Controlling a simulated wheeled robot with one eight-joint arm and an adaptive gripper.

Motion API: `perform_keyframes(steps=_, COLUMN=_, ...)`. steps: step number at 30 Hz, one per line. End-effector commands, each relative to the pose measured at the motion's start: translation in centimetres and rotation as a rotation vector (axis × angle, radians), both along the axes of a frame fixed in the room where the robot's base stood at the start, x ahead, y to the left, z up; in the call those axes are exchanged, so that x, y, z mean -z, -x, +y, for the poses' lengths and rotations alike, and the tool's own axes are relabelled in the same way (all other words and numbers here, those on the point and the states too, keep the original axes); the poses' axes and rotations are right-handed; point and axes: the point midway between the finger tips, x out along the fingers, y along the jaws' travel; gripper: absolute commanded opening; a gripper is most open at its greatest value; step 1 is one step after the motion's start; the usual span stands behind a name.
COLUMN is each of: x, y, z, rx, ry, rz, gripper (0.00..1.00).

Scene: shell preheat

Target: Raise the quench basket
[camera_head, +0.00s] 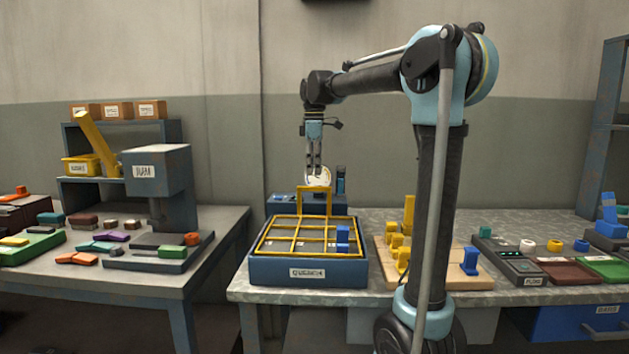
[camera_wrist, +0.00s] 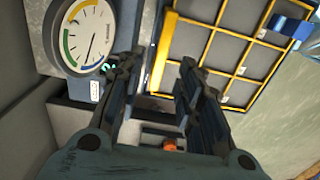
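The quench basket is a yellow grid frame (camera_head: 297,236) set in the top of a blue box labelled QUENCH (camera_head: 308,272). Its yellow handle (camera_head: 314,189) stands up at the back edge. My gripper (camera_head: 314,172) points down just above the handle and appears apart from it. In the wrist view the two dark fingers (camera_wrist: 158,68) are spread, and the yellow handle bar (camera_wrist: 160,55) shows in the gap beyond them. The grid (camera_wrist: 237,55) is at upper right there. A blue piece (camera_head: 342,238) is in a right-hand cell of the basket.
A round dial gauge (camera_head: 319,177) stands behind the handle, large at left in the wrist view (camera_wrist: 84,36). A wooden board with yellow and blue pieces (camera_head: 440,281) is right of the box. A press (camera_head: 157,184) stands on the left table.

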Motion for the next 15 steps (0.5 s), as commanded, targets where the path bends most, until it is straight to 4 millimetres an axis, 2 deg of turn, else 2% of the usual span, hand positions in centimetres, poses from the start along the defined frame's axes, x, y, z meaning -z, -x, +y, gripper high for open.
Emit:
perform_keyframes(steps=6, x=-3.9, y=-0.1, z=0.0, rx=0.0, ry=0.0, rz=0.0, gripper=0.33)
perform_keyframes(steps=9, x=-5.1, y=-0.1, z=0.0, rx=0.0, ry=0.0, rz=0.0, gripper=0.33)
perform_keyframes(steps=15, x=-6.4, y=-0.1, z=0.0, rx=0.0, ry=0.0, rz=0.0, gripper=0.33)
